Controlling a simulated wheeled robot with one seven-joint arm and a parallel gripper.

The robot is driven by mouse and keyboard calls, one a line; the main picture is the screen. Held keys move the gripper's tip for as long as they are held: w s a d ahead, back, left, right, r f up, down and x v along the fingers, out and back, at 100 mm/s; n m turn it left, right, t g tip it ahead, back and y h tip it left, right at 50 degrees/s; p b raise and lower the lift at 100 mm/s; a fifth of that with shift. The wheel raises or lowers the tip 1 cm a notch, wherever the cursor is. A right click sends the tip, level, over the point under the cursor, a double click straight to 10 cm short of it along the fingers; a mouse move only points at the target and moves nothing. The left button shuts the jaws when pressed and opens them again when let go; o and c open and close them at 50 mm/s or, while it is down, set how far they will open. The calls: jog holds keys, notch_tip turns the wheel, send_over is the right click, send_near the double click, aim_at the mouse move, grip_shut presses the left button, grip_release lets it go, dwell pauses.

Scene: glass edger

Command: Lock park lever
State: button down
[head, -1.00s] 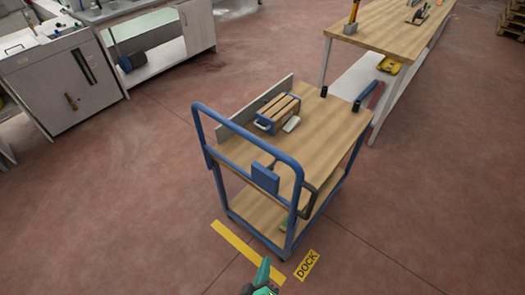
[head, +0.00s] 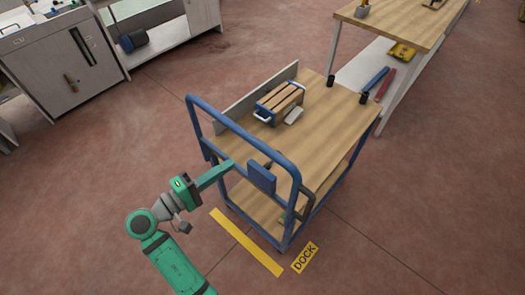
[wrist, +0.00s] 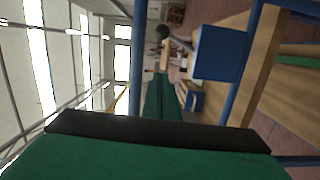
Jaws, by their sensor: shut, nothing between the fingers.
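The blue cart (head: 187,112) has a tall handle frame with a blue box (head: 262,178) mounted on it. In the wrist view a lever with a dark round knob (wrist: 163,32) reaches out from beside the blue box (wrist: 220,52). In the head view the lever is mostly hidden behind the box. My gripper (head: 232,163) is shut and empty, with its green fingers pointing at the handle frame, left of the box. In the wrist view the fingertips (wrist: 160,78) are below the knob in the picture; I cannot tell whether they touch anything.
A yellow floor strip (head: 245,243) and a DOCK sign (head: 305,257) lie in front. A workbench (head: 400,22) stands behind right. The floor at left is clear.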

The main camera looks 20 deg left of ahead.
aim_at(271, 161)
jog(key=shift+a+r, duration=0.2)
jog(key=shift+s, duration=0.1)
jog(key=x, duration=1)
jog(key=shift+s+d, duration=0.2)
jog(key=shift+d, duration=0.4)
jog(key=shift+s+d, duration=0.2)
jog(key=shift+d, duration=0.4)
jog(key=shift+s+d, duration=0.1)
jog(key=shift+d, duration=0.6)
